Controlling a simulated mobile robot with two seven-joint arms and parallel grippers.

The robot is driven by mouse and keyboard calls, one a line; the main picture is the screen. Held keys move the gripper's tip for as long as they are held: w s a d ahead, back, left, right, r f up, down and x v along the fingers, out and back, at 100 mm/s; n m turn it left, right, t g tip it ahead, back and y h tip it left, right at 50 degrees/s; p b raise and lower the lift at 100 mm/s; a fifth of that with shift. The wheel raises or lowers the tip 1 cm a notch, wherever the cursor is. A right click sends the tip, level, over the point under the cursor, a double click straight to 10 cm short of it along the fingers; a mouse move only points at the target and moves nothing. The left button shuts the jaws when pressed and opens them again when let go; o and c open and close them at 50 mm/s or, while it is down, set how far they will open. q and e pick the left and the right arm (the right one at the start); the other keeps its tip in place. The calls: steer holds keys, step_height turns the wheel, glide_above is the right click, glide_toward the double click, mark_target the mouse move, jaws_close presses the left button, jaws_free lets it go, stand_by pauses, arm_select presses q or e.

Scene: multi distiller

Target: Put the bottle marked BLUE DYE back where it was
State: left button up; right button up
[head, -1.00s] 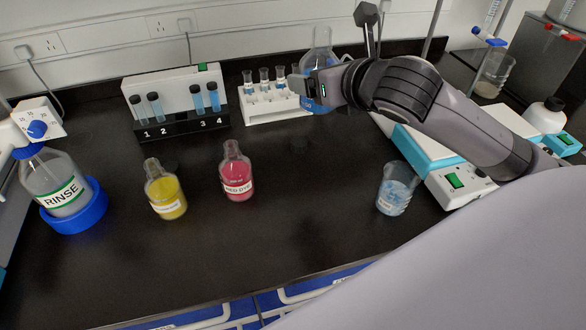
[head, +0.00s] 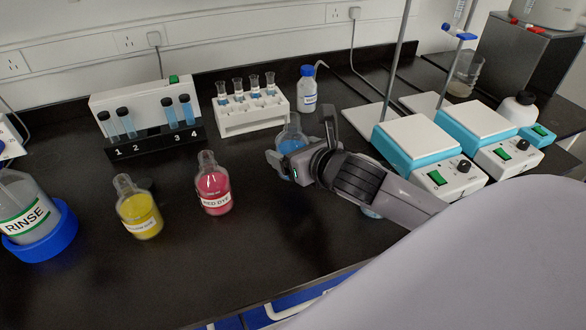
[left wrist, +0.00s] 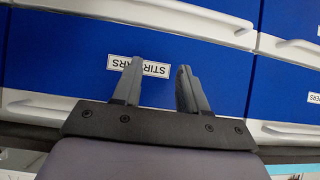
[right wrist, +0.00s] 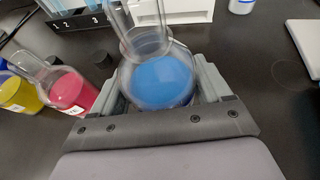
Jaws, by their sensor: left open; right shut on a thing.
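My right gripper (head: 286,164) is shut on a clear bottle with blue liquid (head: 291,140); it also shows upright between the fingers in the right wrist view (right wrist: 160,80). No label on it is visible. It is right of the red bottle marked RED DYE (head: 214,190) and in front of the white rack. I cannot tell whether its base touches the bench. A yellow bottle (head: 139,212) stands left of the red one. My left gripper (left wrist: 160,68) is open and empty, in front of blue drawers (left wrist: 70,50).
A white rack (head: 252,119) and a numbered tube stand (head: 155,145) are at the back. The RINSE bottle (head: 25,212) sits in a blue ring at left. Hotplates (head: 415,150) stand at right. The bench between the red bottle and my right gripper is clear.

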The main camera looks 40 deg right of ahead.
steer(key=shift+f+b, duration=0.35)
steer(key=shift+f, duration=1.7)
steer(key=o, duration=1.4)
steer(key=shift+f, duration=0.25)
steer(key=shift+r, duration=0.1)
steer(key=shift+s+r, duration=0.15)
steer(key=v, duration=0.9)
steer(key=shift+s+a+r+p, duration=0.1)
steer(key=shift+s+r+p, duration=0.05)
steer(key=shift+p, duration=0.15)
steer(key=shift+p+v, duration=0.65)
steer(key=shift+v, duration=0.5)
